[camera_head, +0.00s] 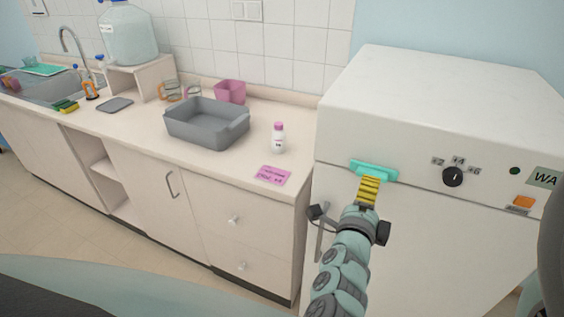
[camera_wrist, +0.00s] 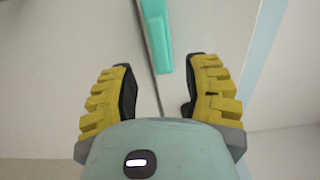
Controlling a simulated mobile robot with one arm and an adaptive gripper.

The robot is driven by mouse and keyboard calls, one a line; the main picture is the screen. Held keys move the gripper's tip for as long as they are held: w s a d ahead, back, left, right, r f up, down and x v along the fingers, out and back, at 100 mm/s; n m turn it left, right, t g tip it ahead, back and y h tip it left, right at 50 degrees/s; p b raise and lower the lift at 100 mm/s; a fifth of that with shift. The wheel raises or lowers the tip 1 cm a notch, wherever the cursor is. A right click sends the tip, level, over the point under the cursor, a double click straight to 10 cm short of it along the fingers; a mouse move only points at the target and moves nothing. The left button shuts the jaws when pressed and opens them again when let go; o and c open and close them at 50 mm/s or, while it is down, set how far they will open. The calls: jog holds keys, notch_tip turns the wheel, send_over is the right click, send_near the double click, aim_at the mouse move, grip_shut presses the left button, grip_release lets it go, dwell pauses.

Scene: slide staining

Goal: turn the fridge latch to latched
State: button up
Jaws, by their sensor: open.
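The fridge is a white box-shaped appliance (camera_head: 420,105) at the right in the head view. Its teal latch (camera_head: 374,170) is a flat bar lying roughly along the seam at the top of the door. In the wrist view the latch (camera_wrist: 156,35) comes down from the top edge, in line with the dark seam, and its end shows between the fingertips. My gripper (camera_head: 369,186) has yellow ribbed fingers and is open and empty. It is just in front of the latch and overlaps its lower edge in the head view; I cannot tell whether they touch.
A black dial (camera_head: 453,177) and an orange switch (camera_head: 523,203) are right of the latch. The counter at left holds a grey tub (camera_head: 207,128), a white bottle with a pink cap (camera_head: 278,138) and a pink note (camera_head: 273,176). A grey handle (camera_head: 321,232) is beside my arm.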

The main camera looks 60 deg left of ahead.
aim_at(373, 172)
jog(key=p+x, duration=0.2)
jog(key=x, duration=0.4)
jog(key=shift+a+r, duration=0.1)
jog(key=shift+a, duration=0.05)
jog(key=shift+w+a, duration=0.2)
jog(key=shift+w, duration=0.3)
jog(key=shift+o, duration=0.2)
jog(key=shift+s, duration=0.1)
grip_shut()
jog(key=shift+f, duration=0.25)
